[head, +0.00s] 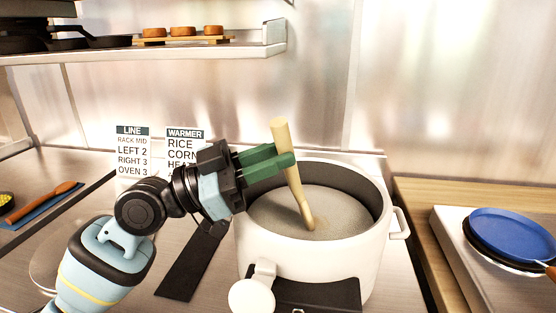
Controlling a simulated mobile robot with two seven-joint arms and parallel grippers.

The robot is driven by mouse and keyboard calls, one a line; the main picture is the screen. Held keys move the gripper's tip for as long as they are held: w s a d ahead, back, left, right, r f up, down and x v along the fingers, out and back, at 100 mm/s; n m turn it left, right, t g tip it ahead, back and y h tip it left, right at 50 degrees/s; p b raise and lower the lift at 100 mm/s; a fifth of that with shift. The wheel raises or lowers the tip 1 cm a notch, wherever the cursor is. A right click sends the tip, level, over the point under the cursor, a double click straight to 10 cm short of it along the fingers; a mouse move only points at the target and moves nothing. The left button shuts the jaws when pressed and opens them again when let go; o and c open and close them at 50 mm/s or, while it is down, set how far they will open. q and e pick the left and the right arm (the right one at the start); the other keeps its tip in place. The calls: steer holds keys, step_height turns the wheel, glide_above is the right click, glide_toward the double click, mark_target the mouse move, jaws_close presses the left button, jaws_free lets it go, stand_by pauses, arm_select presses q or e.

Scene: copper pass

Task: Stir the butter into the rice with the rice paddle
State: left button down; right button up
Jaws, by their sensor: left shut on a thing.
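A white round warmer pot (305,250) with a dark inner rim stands open in the middle of the head view. Pale greyish rice (270,215) fills its lower part. My left gripper (284,161) has green fingers and is shut on the wooden rice paddle (295,190). The paddle stands nearly upright, leaning slightly, its lower end in the rice. A small brownish patch shows on the rice at the paddle's foot; I cannot tell whether it is butter. My right gripper is not in view.
A blue pan (510,236) sits on a burner at the right. Label cards (184,146) stand behind my left arm. A shelf (150,52) with pans and small brown rounds hangs above. A wooden-handled tool (40,201) lies on a blue cloth at the left.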

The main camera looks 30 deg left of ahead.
arm_select(q)
steer(key=shift+w, duration=0.1)
steer(key=shift+w+a+b, duration=0.15)
steer(key=shift+w+b, duration=0.25)
steer(key=shift+w, duration=0.15)
